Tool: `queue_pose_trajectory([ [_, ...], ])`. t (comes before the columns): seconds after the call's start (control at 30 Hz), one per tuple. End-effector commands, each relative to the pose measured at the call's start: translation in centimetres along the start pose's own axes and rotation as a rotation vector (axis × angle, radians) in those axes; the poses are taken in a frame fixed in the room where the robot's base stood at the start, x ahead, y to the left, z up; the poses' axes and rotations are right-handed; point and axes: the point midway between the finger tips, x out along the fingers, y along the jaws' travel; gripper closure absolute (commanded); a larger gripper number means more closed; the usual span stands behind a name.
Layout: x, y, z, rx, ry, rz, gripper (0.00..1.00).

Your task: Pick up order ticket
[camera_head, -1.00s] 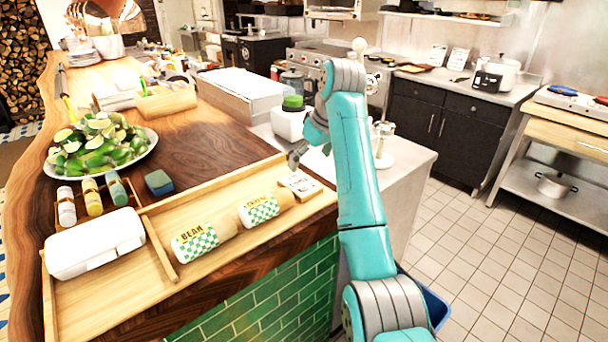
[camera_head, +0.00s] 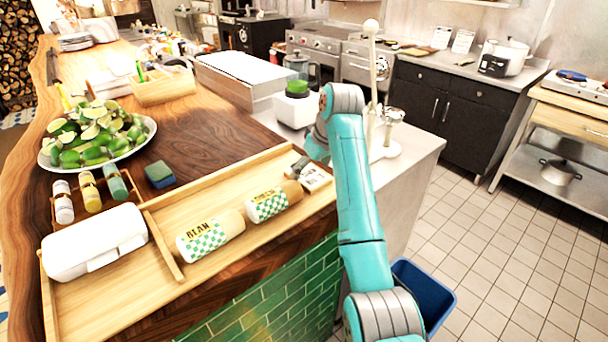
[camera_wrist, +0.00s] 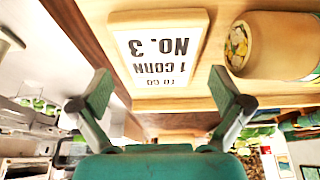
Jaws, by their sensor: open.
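The order ticket (camera_head: 316,178) is a small pale card with a light tan border, in the right end of the wooden tray (camera_head: 110,292) on the counter. In the wrist view the ticket (camera_wrist: 160,48) reads "TO GO 1 CORN NO. 3" upside down. My gripper (camera_wrist: 160,92) is open and empty, its two fingers apart on either side of the ticket's near edge. In the head view my gripper (camera_head: 299,166) is right at the ticket and covers part of it. I cannot tell whether the fingers touch it.
A white clamshell box (camera_head: 94,242) is in the tray's left part. A blue-green sponge (camera_head: 159,175) lies behind the tray.

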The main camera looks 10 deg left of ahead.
Motion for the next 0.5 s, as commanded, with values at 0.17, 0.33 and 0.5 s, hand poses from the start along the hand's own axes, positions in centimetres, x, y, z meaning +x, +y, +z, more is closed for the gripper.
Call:
queue_pose_trajectory([
  [0.17,1.24,0.0,0.68,0.0,0.0,0.0,0.0],
  [0.33,1.23,-0.01,0.66,0.0,0.0,0.0,0.0],
  [0.5,1.24,-0.01,0.66,0.0,0.0,0.0,0.4],
])
